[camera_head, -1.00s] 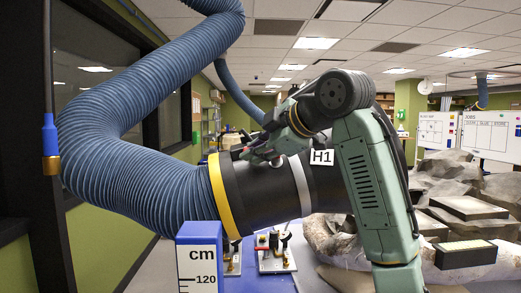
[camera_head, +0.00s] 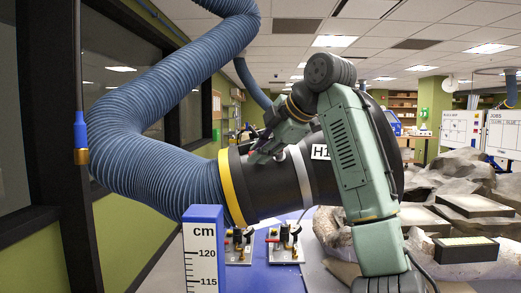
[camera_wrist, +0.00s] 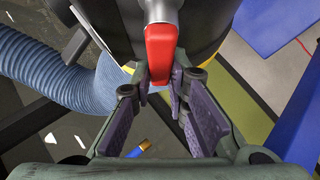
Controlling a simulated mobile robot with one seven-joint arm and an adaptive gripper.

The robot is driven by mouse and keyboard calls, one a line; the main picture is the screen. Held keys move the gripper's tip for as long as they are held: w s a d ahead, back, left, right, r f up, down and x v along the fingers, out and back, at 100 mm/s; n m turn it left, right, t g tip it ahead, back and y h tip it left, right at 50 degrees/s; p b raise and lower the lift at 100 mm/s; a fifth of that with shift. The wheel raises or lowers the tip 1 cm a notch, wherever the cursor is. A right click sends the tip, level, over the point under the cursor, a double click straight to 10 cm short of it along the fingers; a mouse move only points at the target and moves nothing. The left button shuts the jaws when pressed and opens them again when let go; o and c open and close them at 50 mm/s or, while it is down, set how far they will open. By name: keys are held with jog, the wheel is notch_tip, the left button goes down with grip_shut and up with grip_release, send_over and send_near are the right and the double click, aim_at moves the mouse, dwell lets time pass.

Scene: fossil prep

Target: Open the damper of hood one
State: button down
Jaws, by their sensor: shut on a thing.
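The hood labelled H1 (camera_head: 285,187) is a black cylinder with a yellow ring and a grey band, on the end of a ribbed blue hose (camera_head: 150,165). Its damper handle is a red lever (camera_wrist: 160,50), seen in the wrist view hanging from the black hood body. My gripper (camera_wrist: 160,86) is shut on the lower end of the red lever, one purple-padded finger on each side. In the head view my gripper (camera_head: 258,152) lies against the hood's upper front side, between the yellow ring and the label. The lever is largely hidden there.
A blue post with a cm scale (camera_head: 203,250) stands in front of the hood. Behind it is a blue table (camera_head: 275,275) with small valve-like fixtures (camera_head: 285,245). Rocks and specimen trays (camera_head: 475,207) fill the right side. A dark window frame (camera_head: 65,150) stands at left.

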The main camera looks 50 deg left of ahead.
dwell(0.4)
jog(key=c, duration=1.6)
grip_release()
jog(key=shift+o, duration=0.2)
jog(key=v, duration=1.2)
